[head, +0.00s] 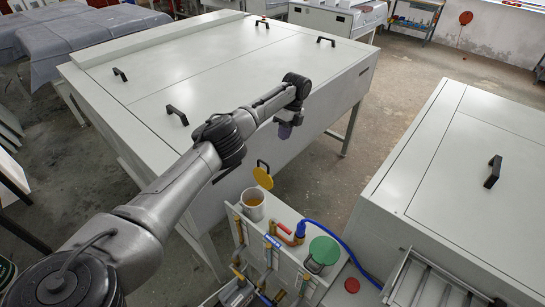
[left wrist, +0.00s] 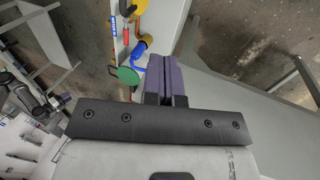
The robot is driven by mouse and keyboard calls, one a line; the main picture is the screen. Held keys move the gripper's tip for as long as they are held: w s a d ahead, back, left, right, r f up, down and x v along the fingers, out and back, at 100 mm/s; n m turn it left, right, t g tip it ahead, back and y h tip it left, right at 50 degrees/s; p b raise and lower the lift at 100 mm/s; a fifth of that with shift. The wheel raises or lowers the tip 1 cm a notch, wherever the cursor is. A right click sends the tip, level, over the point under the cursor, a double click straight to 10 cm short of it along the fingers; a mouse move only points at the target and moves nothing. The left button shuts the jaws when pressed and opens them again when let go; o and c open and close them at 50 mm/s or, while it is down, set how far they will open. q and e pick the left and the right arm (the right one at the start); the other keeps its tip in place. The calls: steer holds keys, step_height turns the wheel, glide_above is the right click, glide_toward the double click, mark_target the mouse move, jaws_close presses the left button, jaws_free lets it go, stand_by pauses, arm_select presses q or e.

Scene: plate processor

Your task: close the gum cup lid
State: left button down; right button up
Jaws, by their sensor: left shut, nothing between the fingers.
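A white cup (head: 253,205) with amber contents stands at the far end of a narrow shelf in the head view; I take it for the gum cup. Its round yellow lid (head: 263,178) is tilted up at the cup's far side, so the cup is open. A black handle (head: 263,165) shows at the lid's top. My left gripper (head: 285,131) is above and beyond the lid, apart from it, near the large cabinet's front edge. Its purple fingers are pressed together and empty in the left wrist view (left wrist: 165,72). My right gripper does not show.
Beside the cup are a red-handled tool (head: 290,235), a blue hose (head: 335,235) and a green disc (head: 323,250) on another vessel. A red disc (head: 352,285) lies nearby. Large grey cabinets (head: 215,70) (head: 460,170) flank the shelf.

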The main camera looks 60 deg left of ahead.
arm_select(q)
steer(key=s+d+f+p, duration=0.1)
steer(key=s+f+p, duration=0.1)
steer(key=s+f, duration=0.3)
steer(key=shift+d+x, duration=0.25)
steer(key=shift+x, duration=0.9)
steer(key=shift+r, duration=0.1)
